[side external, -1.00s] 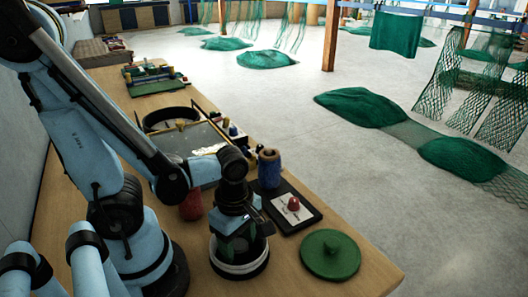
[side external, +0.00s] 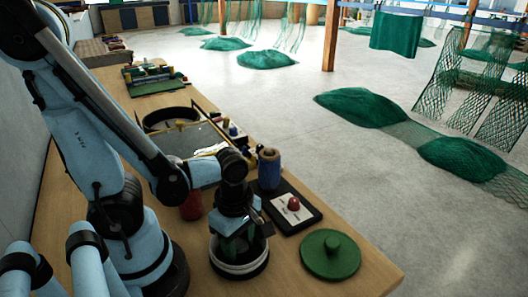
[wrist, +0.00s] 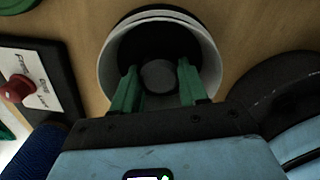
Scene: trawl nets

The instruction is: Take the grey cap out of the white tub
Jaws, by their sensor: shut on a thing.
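The white tub (side external: 240,271) stands upright on the wooden bench in the side view, with a dark band and a pale rim. My gripper (side external: 238,250) reaches down into its mouth from above. In the wrist view the tub's pale wall (wrist: 106,68) rings a dark inside. The grey cap (wrist: 158,76) is a round disc inside it. My gripper's green fingers (wrist: 159,88) are inside the tub, one on each side of the cap, and shut on it. The cap is hidden in the side view.
A green round lid with a knob (side external: 330,255) lies right of the tub. A dark board (side external: 313,220) with a red knob (side external: 293,203) and a blue spool (side external: 269,168) stand behind. A red spool (side external: 191,205) is close on the left. The bench's right edge is near.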

